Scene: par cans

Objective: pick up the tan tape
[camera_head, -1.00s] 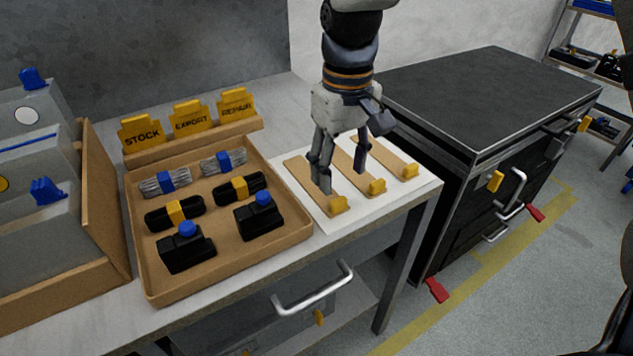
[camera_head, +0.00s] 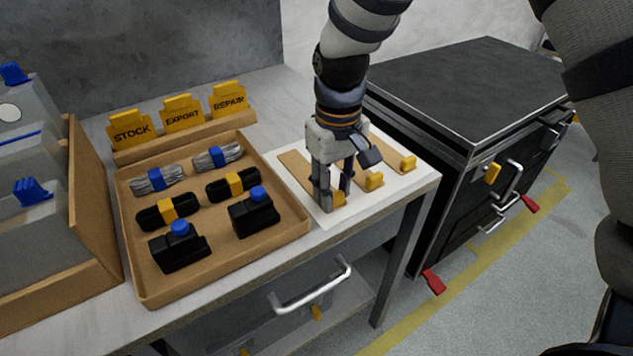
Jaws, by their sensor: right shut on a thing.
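Three tan tape strips with yellow end tabs lie side by side on a white sheet (camera_head: 398,192) at the table's right end. My right gripper (camera_head: 333,200) points down over the near end of the leftmost tan tape (camera_head: 294,165). It is shut on that tape's yellow tab, which its fingers partly hide. The middle tape's yellow tab (camera_head: 374,182) and the right tape's yellow tab (camera_head: 408,163) show to the right of the fingers. The gripper hides parts of these strips. My left gripper is not in view.
A cardboard tray (camera_head: 225,252) with cable bundles and black blue-capped items stands left of the sheet. Yellow STOCK, EXPORT and REPAIR signs (camera_head: 183,115) stand behind it. A black case (camera_head: 480,90) is at right. My arm links fill the right edge.

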